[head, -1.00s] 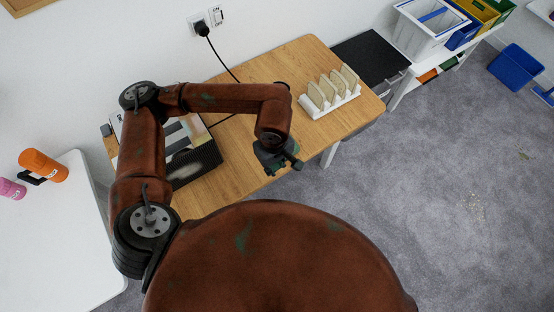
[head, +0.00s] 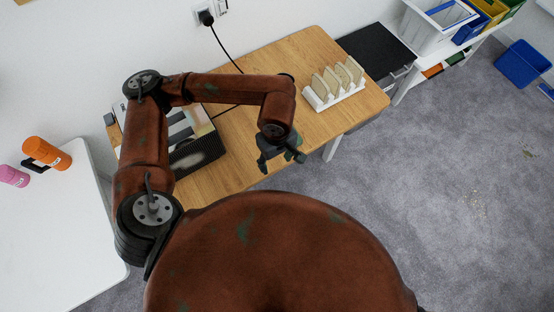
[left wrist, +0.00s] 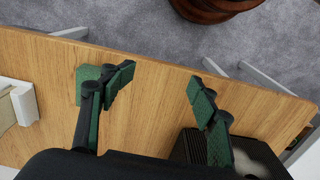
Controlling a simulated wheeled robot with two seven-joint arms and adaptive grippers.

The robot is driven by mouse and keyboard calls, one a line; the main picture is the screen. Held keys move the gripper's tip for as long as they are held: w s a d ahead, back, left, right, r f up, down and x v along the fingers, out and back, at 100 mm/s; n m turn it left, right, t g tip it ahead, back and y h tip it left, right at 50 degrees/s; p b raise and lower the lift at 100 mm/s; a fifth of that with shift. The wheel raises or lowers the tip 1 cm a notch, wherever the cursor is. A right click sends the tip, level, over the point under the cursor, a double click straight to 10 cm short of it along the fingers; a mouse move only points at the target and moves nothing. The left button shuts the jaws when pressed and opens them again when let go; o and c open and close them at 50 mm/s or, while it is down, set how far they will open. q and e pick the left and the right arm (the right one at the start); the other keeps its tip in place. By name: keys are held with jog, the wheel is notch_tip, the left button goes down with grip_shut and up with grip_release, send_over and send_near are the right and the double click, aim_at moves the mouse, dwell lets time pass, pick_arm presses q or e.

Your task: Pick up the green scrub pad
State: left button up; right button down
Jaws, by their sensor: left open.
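I cannot make out a green scrub pad in either view. My left gripper (head: 281,152) hangs over the front edge area of the wooden table (head: 234,150) in the head view. In the left wrist view the same gripper (left wrist: 162,88) has its two green-padded fingers wide apart, with only bare wooden tabletop and nothing held between them. My left arm hides part of the table in the head view. My right gripper is out of view.
On the table stand a white rack with beige slabs (head: 334,84) and a black box (head: 197,147), partly behind my arm. A white table (head: 60,230) at left holds an orange container (head: 47,153) and a pink one (head: 14,176). Grey floor at right is mostly clear.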

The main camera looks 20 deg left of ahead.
pick_arm(q)
jog(key=o, duration=0.6)
